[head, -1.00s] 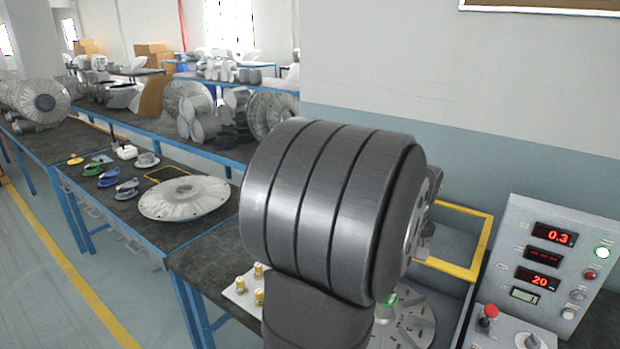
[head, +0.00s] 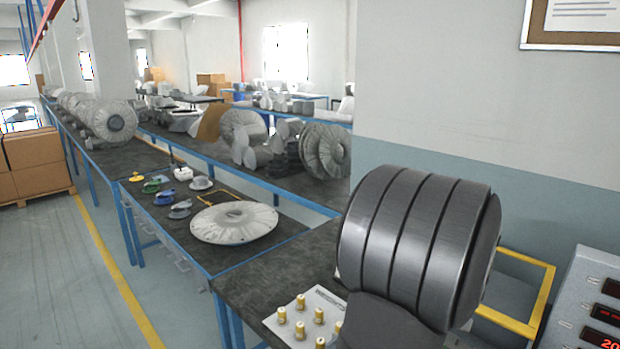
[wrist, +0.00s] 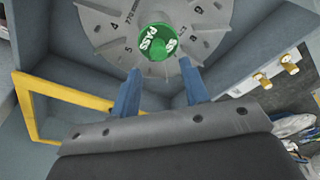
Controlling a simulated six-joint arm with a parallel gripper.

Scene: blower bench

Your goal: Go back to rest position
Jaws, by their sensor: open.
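My gripper (wrist: 160,92) shows in the wrist view with its two blue fingers apart and nothing between them. Beyond the fingertips is a grey numbered dial plate (wrist: 105,18) with a green PASS knob or stamp (wrist: 156,42) at its centre. I cannot tell from this view how far the fingers are from it. In the head view my gripper is hidden behind my large dark grey arm link, which also covers the dial plate.
A white plate with several brass fittings (head: 297,318) lies on the bench. A yellow frame (head: 545,300) and a control panel (head: 590,305) stand at right. A silver disc (head: 234,222) lies on the left bench. Cardboard boxes (head: 35,165) stand far left.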

